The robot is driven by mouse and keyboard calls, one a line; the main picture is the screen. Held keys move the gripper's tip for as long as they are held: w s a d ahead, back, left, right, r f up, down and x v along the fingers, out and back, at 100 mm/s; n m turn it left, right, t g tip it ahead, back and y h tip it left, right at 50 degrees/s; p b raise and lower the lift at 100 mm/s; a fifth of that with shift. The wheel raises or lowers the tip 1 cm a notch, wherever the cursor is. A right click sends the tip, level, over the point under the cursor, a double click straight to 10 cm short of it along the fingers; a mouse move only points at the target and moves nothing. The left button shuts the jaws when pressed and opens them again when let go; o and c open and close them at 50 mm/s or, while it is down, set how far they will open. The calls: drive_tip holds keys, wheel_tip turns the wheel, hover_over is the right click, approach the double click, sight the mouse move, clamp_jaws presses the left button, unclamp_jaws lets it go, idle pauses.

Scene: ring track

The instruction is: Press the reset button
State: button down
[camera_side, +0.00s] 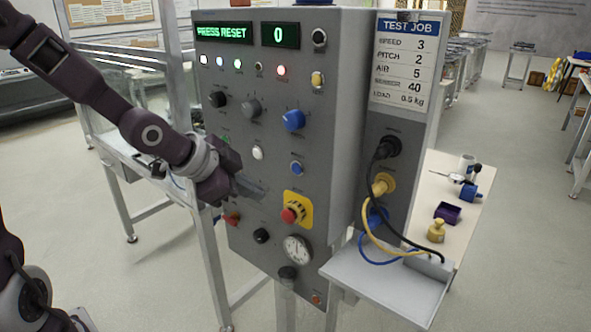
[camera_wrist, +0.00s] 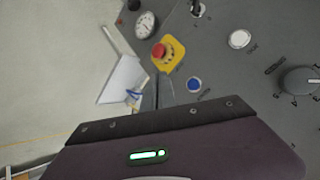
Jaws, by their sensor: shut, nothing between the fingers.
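The grey control panel (camera_side: 275,125) has a green display (camera_side: 223,33) reading "PRESS RESET". A small blue button (camera_side: 297,168) is on its front above the red mushroom button; it also shows in the wrist view (camera_wrist: 194,84). A white button (camera_side: 258,153) is to its left, also in the wrist view (camera_wrist: 239,39). Their labels are too small to read, so I cannot tell which is reset. My gripper (camera_side: 261,193) is shut and empty, in front of the panel, below the white button. Its fingers (camera_wrist: 165,91) show beside the blue button, apparently apart from it.
The red mushroom button (camera_side: 289,215) on a yellow plate is close to my fingertips. A gauge (camera_side: 297,249), dark knobs (camera_side: 251,107) and a large blue knob (camera_side: 293,120) share the panel. Cables (camera_side: 376,225) hang over a shelf (camera_side: 385,285) at right. A second display (camera_side: 280,35) reads 0.

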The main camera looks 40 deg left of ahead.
sight(297, 169)
drive_tip(key=shift+w, duration=0.1)
drive_tip(key=w, duration=0.8)
drive_tip(key=shift+w, duration=0.3)
drive_tip(key=shift+w, duration=0.1)
idle(1.6)
drive_tip(key=shift+w, duration=0.3)
drive_tip(key=shift+w, duration=0.45)
idle(0.5)
drive_tip(key=shift+s, duration=0.85)
